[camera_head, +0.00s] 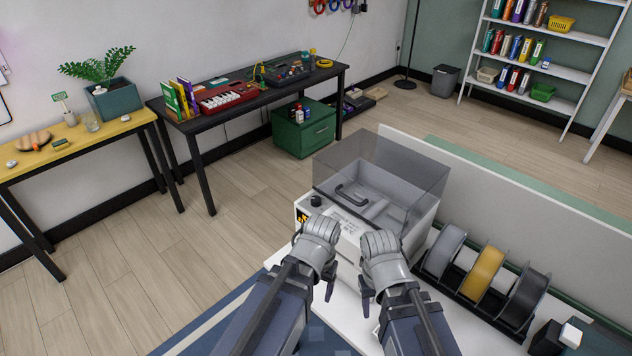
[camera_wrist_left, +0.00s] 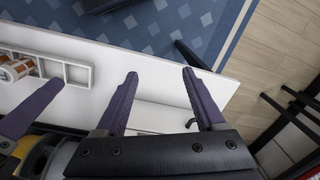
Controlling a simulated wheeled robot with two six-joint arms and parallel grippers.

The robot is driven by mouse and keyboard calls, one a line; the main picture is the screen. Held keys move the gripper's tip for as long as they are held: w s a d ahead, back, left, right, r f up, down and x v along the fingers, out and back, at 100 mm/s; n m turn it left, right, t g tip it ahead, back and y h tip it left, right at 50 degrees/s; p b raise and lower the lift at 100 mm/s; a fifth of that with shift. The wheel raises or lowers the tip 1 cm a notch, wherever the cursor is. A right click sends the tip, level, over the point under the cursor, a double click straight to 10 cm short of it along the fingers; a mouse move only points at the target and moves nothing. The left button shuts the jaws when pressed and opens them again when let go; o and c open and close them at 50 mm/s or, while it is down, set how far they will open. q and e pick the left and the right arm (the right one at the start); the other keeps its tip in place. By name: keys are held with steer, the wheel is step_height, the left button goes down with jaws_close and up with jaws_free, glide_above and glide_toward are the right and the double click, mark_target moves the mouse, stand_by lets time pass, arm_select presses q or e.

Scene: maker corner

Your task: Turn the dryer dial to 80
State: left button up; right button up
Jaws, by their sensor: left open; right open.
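My left gripper (camera_head: 328,284) is open and empty, in front of the dryer and nearer to me than the knob. In the left wrist view its two fingers (camera_wrist_left: 160,74) are apart, with white table edge behind them. My right gripper (camera_head: 366,296) is open beside it, in front of the dryer. The dial does not show in the wrist view.
Grey, yellow and dark spools (camera_head: 484,272) stand in a rack right of the dryer. A low grey panel (camera_head: 500,185) runs behind. A black box (camera_head: 556,340) stands at the lower right. Open floor (camera_head: 110,265) lies to the left.

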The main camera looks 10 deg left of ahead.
arm_select(q)
steer(key=w+a+r+n+p, duration=0.35)
steer(key=a+r+p, duration=0.2)
steer(key=r, duration=0.35)
arm_select(e)
step_height(320, 180, up, 12)
steer(key=p, duration=0.4)
arm_select(q)
steer(key=n+t+h, duration=0.3)
steer(key=n+t, duration=0.1)
steer(key=n, duration=2.4)
glide_toward(316, 198)
steer(key=b+x, duration=0.7)
steer(key=x, duration=0.1)
steer(key=shift+w+f+b, duration=0.1)
steer(key=shift+f+b, duration=0.2)
arm_select(e)
step_height(316, 198, down, 7)
steer(key=shift+f, duration=0.2)
arm_select(q)
steer(key=shift+c, duration=0.3)
jaws_close()
